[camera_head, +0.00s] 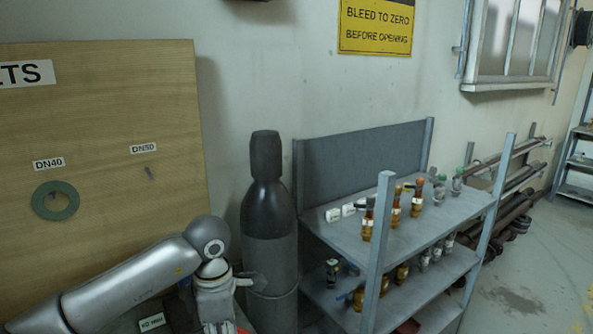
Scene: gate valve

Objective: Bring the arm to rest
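My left arm (135,285) comes in from the lower left and bends at a rounded joint. Its white wrist part (214,300) points down and runs out of the bottom edge. The fingers of my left gripper do not show, so I cannot see whether it holds anything. My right arm and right gripper are not in view.
A dark gas cylinder (267,215) stands close right of my wrist. A wooden board (105,115) with a green ring gasket (40,207) stands behind my arm. Floor at far right is open.

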